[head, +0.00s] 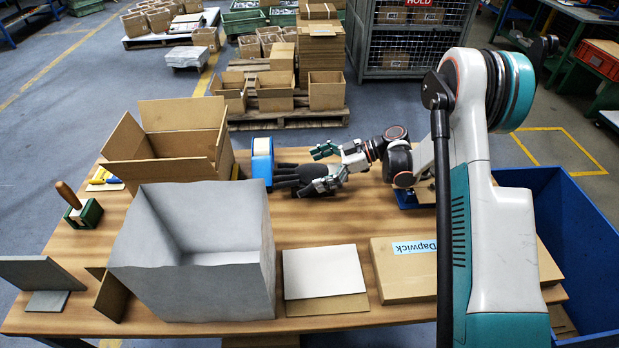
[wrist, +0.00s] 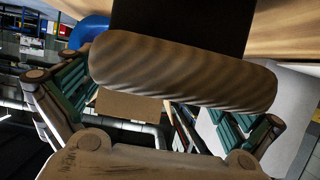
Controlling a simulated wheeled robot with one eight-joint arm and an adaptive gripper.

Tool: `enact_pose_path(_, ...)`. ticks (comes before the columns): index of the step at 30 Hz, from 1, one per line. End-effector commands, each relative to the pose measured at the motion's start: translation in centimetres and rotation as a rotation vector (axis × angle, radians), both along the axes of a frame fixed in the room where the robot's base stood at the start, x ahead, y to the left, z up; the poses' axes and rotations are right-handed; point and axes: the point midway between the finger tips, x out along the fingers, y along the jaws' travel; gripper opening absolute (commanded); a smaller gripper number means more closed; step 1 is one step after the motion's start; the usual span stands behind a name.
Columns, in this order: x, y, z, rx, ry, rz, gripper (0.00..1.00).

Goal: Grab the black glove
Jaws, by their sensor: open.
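The black glove (head: 287,178) lies on the wooden table, just right of a blue tape dispenser, in the head view. My gripper (head: 322,168) is at its right end, fingers spread, one on the far side and one on the near side. My fingers hide part of the glove there. In the wrist view a ribbed brownish band, seemingly the glove's cuff (wrist: 180,72), fills the middle with a dark part above it. My open fingers show to its left and right. I cannot tell whether they touch it.
The blue tape dispenser (head: 262,162) stands close to the glove's left. An open cardboard box (head: 160,172) is left of it, and a large grey bin (head: 195,290) stands in front. A flat carton (head: 405,270) lies at the front right. Bare tabletop (head: 320,225) lies in front of the glove.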

Motion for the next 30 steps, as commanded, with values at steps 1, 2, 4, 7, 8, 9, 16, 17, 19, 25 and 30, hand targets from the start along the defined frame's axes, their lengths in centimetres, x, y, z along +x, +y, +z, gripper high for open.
enact_pose_path(1,0.0,0.4,-0.3,0.000,0.000,0.000,1.00)
enact_pose_path(2,0.0,0.5,-0.3,0.000,0.000,-0.001,1.00)
enact_pose_path(4,0.0,0.6,-0.2,0.000,0.000,-0.001,1.00)
enact_pose_path(7,0.0,0.5,-0.2,0.000,0.000,-0.001,1.00)
enact_pose_path(8,0.0,0.5,-0.2,0.000,0.000,-0.001,1.00)
enact_pose_path(9,0.0,0.5,-0.2,0.000,0.000,-0.001,0.91)
enact_pose_path(16,0.0,0.5,-0.2,0.000,0.000,-0.001,0.58)
enact_pose_path(17,0.0,0.5,-0.2,0.000,0.000,-0.001,0.58)
enact_pose_path(19,0.0,0.5,-0.2,0.000,0.000,-0.001,0.58)
enact_pose_path(25,0.0,0.5,-0.1,-0.001,0.000,-0.001,0.58)
enact_pose_path(30,0.0,0.5,1.0,0.000,0.000,-0.001,0.58)
